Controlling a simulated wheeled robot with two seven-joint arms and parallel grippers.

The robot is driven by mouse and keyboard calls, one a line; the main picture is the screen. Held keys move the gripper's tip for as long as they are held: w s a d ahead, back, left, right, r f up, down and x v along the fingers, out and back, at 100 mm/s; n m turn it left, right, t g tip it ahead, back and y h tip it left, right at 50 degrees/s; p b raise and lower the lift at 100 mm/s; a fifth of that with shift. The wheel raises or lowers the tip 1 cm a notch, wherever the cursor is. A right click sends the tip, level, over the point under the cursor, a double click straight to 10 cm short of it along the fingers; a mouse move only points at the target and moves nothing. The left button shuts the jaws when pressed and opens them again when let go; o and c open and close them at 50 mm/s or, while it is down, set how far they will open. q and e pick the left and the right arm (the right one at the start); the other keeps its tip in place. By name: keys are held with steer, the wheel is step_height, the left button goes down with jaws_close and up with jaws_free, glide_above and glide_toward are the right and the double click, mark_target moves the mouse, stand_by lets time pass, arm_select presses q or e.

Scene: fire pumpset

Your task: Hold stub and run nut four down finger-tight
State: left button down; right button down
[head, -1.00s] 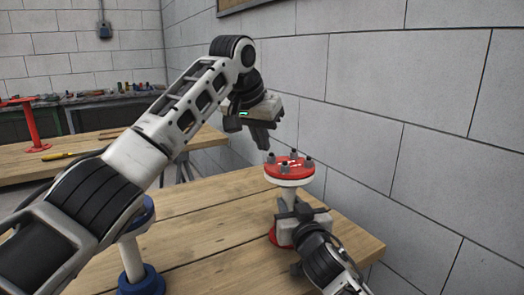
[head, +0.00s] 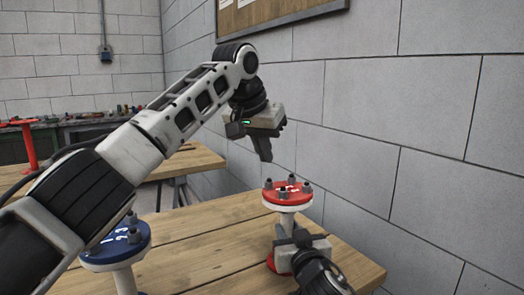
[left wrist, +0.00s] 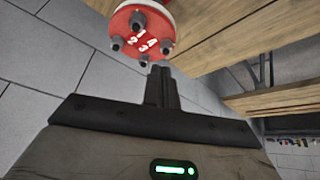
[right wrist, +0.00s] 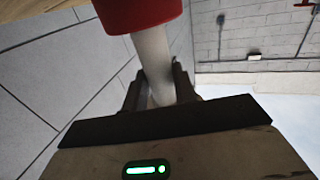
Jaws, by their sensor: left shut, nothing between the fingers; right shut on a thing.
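The stub has a red flange (head: 288,197) with a white pipe (head: 287,221) and stands upright at the table's right. Nuts on studs ring the flange top, with white numbers between them; the flange also shows in the left wrist view (left wrist: 143,25). My right gripper (head: 293,239) is shut on the white pipe below the red flange; the pipe (right wrist: 152,60) sits between its fingers in the right wrist view. My left gripper (head: 266,158) is shut and empty, above and slightly left of the flange, apart from it. Its fingertips (left wrist: 161,72) point toward the flange edge.
A blue flanged stub (head: 117,246) with white numbers stands on the wooden table (head: 190,240) at left, partly behind my left arm. A grey block wall (head: 420,120) is close on the right. A second table (head: 195,160) and a red stand (head: 29,148) are farther back.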

arm_select(q)
steer(key=shift+s+f, duration=0.15)
steer(key=shift+f, duration=3.1)
steer(key=shift+w, duration=0.7)
steer(key=shift+w+a+f, duration=0.1)
steer(key=shift+w+a, duration=0.05)
steer(key=shift+a, duration=0.25)
steer(key=shift+s+a+r, duration=0.15)
steer(key=shift+s+r, duration=0.05)
steer(key=shift+s, duration=0.15)
step_height(320, 180, up, 6)
glide_above(264, 189)
steer(key=s+a, duration=0.1)
steer(key=s, duration=0.1)
steer(key=shift+w+f, duration=0.1)
steer(key=shift+w, duration=0.05)
steer(key=c, duration=2.1)
jaws_free()
steer(key=shift+c, duration=0.2)
